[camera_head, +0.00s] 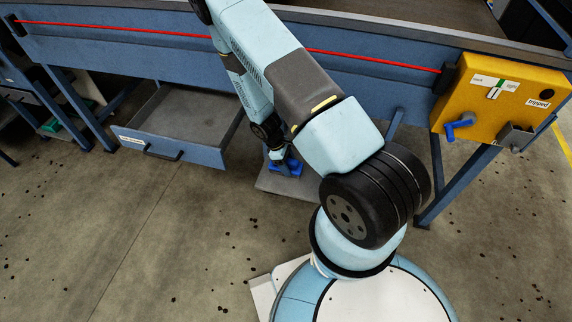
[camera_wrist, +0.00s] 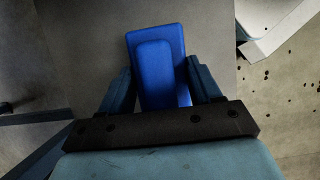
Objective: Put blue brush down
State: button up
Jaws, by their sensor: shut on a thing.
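The blue brush (camera_wrist: 158,65) sits between the two fingers of my gripper (camera_wrist: 160,82) in the wrist view. My gripper is shut on it. Behind the brush in that view is a flat grey surface (camera_wrist: 85,50). In the head view my gripper (camera_head: 284,158) points down with the blue brush (camera_head: 288,168) at its tip, over a grey plate (camera_head: 270,185) on the floor below the machine. I cannot tell whether the brush touches the plate. My arm hides part of the plate.
An open, empty-looking drawer (camera_head: 170,150) juts out left of my gripper. A yellow box (camera_head: 490,100) with a blue lever (camera_head: 459,126) and a "tripped" label hangs at the right. A blue leg (camera_head: 455,188) stands below it. A red line (camera_head: 120,29) runs along the blue frame. Dark bits dot the floor.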

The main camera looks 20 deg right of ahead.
jog(key=o, duration=1.4)
jog(key=shift+f, duration=0.1)
